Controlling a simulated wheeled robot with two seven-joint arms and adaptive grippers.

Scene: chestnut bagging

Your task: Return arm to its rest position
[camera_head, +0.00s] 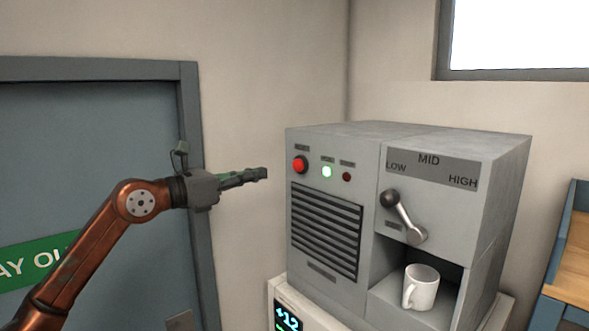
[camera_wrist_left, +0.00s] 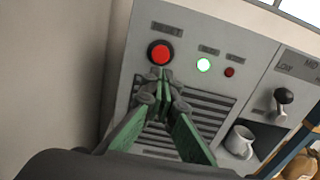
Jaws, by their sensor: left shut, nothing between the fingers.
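My left arm comes in from the left in the head view. Its gripper (camera_head: 262,174) is shut and empty, held in the air to the left of the grey machine (camera_head: 335,285). In the left wrist view the closed green fingers (camera_wrist_left: 160,76) appear just below the red button (camera_wrist_left: 160,53), with the vent slots behind them. The red button also shows in the head view (camera_head: 300,164), apart from the fingertips. A green light (camera_head: 327,172) glows beside it, next to a small dark red light (camera_head: 347,177). My right gripper is not in view.
A lever (camera_head: 404,216) sits below the LOW, MID, HIGH scale. A white mug (camera_head: 421,287) stands in the machine's bay. A grey-blue door (camera_head: 90,130) is behind my arm. A blue-framed wooden shelf (camera_head: 575,250) stands at the right.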

